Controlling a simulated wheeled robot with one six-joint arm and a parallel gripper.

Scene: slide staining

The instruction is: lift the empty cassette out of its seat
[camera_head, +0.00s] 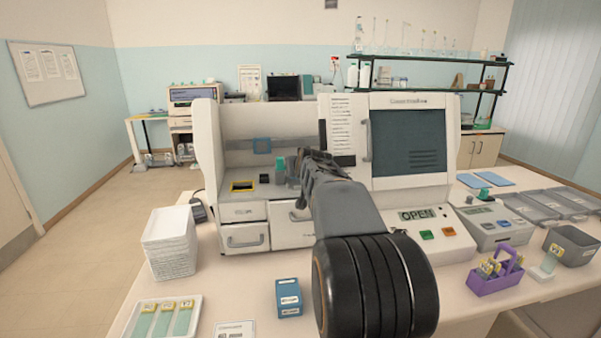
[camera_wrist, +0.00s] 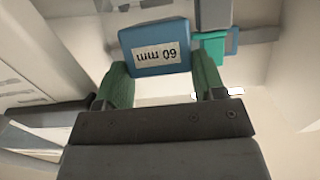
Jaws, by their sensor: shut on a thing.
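In the head view my gripper (camera_head: 303,163) is inside the open left bay of the white machine (camera_head: 207,150), and the arm hides the cassette there. The seat is not clearly visible, so I cannot tell whether the cassette still touches it.
A teal piece (camera_head: 280,163) stands just left of my gripper in the bay. The machine's dark-windowed right section (camera_head: 408,138) rises close on the right. White stacked trays (camera_head: 170,245), a blue box (camera_head: 289,297) and a purple rack (camera_head: 497,280) stand on the bench in front.

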